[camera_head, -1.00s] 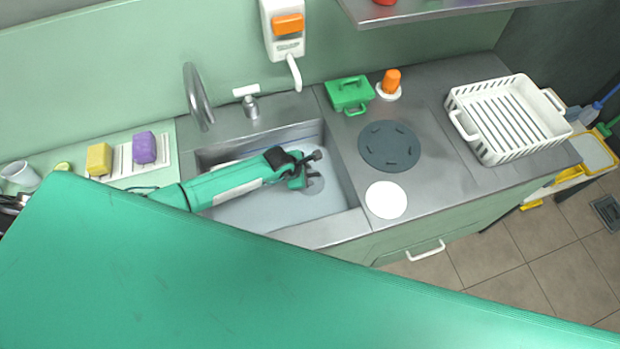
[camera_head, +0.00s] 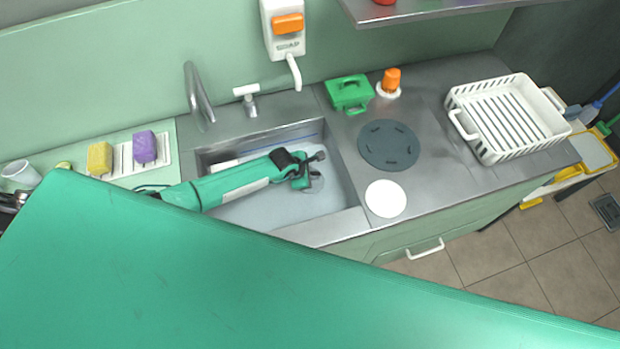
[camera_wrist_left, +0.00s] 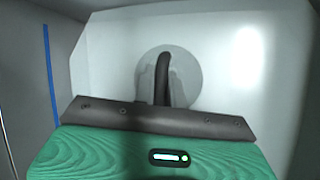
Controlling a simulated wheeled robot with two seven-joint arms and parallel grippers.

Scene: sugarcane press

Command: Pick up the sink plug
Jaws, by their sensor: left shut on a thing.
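The sink plug (camera_wrist_left: 188,72) is a pale grey round disc at the bottom of the sink (camera_head: 353,190). My left gripper (camera_head: 318,167) reaches down into the sink from the left and is shut on the plug. In the left wrist view a dark, narrow curved shape stands in front of the disc and hides its middle. The point of grip is hidden, and I cannot tell whether the plug is clear of the sink floor. In the head view, the gripper covers part of the disc. My right gripper is not in view.
A tap (camera_head: 198,95) and a small white-handled lever (camera_head: 249,98) stand behind the sink. A green box (camera_head: 349,93), a dark round plate (camera_head: 389,145), a white disc (camera_head: 386,199) and a white rack (camera_head: 510,118) are to the right. Sponges (camera_head: 145,147) lie to the left.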

